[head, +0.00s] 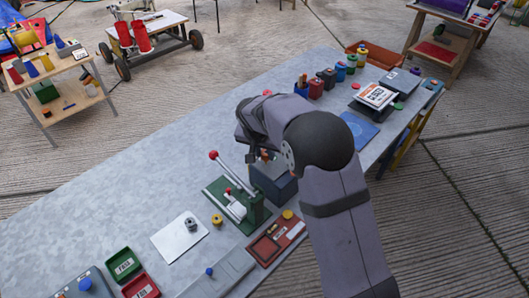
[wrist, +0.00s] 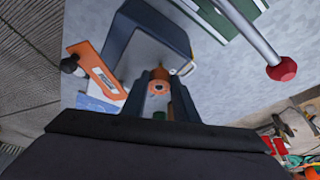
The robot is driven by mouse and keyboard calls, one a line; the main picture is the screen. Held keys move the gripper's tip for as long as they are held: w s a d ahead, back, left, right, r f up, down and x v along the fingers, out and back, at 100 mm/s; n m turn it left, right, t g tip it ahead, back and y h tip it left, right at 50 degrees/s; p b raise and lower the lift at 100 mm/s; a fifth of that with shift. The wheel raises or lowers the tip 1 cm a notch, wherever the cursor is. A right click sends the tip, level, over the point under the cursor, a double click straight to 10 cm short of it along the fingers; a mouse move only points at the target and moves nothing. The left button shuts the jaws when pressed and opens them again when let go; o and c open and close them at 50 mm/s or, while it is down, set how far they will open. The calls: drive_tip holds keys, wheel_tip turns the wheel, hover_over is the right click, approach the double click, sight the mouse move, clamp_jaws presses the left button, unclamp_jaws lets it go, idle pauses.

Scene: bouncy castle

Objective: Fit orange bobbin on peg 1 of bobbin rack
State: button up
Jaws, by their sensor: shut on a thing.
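The orange bobbin (wrist: 158,87) shows end-on in the wrist view as an orange ring with a dark centre. It sits between the two dark fingers of my gripper (wrist: 159,98), which are shut on it. In the head view my arm hides most of the gripper and the bobbin. The gripper is over a dark blue-grey box-like stand (head: 272,182), which also shows in the wrist view (wrist: 178,22). I cannot make out the bobbin rack's pegs or tell which is peg 1. An orange-brown part behind the bobbin is too small to identify.
A green lever press (head: 238,207) with a red knob stands left of the blue-grey stand. A red tray (head: 277,240) and a white sheet (head: 180,238) lie nearby. An orange labelled plate (wrist: 97,70) shows in the wrist view.

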drive_tip(key=shift+f+b, duration=1.4)
idle(2.0)
drive_tip(key=o, duration=1.6)
drive_tip(key=shift+r+p, duration=2.85)
drive_tip(key=shift+r, duration=1.6)
